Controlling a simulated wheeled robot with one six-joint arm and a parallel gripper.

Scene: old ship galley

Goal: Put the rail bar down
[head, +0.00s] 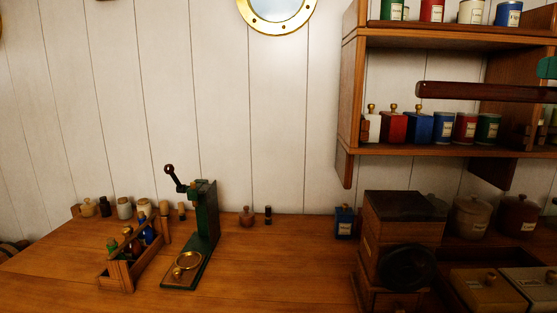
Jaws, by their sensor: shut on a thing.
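The rail bar (470,91) is a dark red-brown rod with a rounded left end. It lies almost level at the upper right, across the front of the wall shelf's lower opening, and runs out of the picture on the right.
The wooden shelf (430,152) holds several coloured jars (420,127) behind and below the bar. Below stand a wooden grinder box (400,220) and lidded pots (472,217). A green press (204,222) and bottle carrier (120,275) stand left.

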